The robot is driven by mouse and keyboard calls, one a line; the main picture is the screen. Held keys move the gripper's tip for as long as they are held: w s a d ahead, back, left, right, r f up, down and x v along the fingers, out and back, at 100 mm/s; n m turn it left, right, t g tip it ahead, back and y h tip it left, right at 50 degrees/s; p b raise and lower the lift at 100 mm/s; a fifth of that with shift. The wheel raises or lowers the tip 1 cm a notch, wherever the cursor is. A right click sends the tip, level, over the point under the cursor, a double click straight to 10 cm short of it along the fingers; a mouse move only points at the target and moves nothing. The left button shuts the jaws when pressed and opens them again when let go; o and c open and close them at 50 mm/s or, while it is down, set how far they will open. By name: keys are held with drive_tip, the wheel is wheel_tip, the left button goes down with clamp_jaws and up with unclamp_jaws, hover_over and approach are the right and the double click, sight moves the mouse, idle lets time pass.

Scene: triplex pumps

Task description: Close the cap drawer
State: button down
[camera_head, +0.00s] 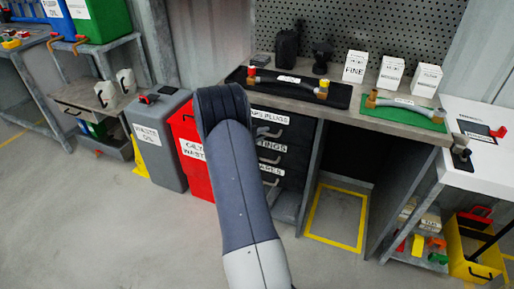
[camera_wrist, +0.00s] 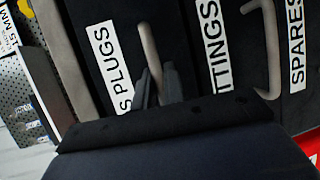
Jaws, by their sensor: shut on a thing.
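The cap drawer (camera_wrist: 116,20) is the dark top drawer under the workbench, labelled "…S PLUGS" where it shows. In the head view its front (camera_head: 292,122) is partly hidden behind my arm. Its grey bar handle (camera_wrist: 149,45) shows in the wrist view. My gripper (camera_wrist: 157,84) has its dark fingers shut on this handle. In the head view my arm hides most of the gripper. The drawer front looks close to level with the fronts below, but I cannot tell whether a small gap is left.
The fittings drawer (camera_wrist: 225,20) and spares drawer (camera_wrist: 290,90), each with a bar handle, lie below. A red waste bin (camera_head: 186,135) and grey waste oil bin (camera_head: 160,140) stand left of the drawers. The workbench top (camera_head: 345,100) overhangs; a yellow-marked floor bay (camera_head: 335,215) is empty to the right.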

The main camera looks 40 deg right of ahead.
drive_tip(key=shift+w+d+r, duration=0.1)
drive_tip(key=shift+w+d, duration=0.2)
drive_tip(key=shift+d, duration=0.3)
drive_tip(key=c, duration=1.5)
unclamp_jaws()
drive_tip(key=shift+d, duration=0.15)
drive_tip(key=a+r, duration=0.1)
drive_tip(key=a, duration=1)
drive_tip(key=shift+r, duration=0.25)
drive_tip(key=shift+d, duration=0.2)
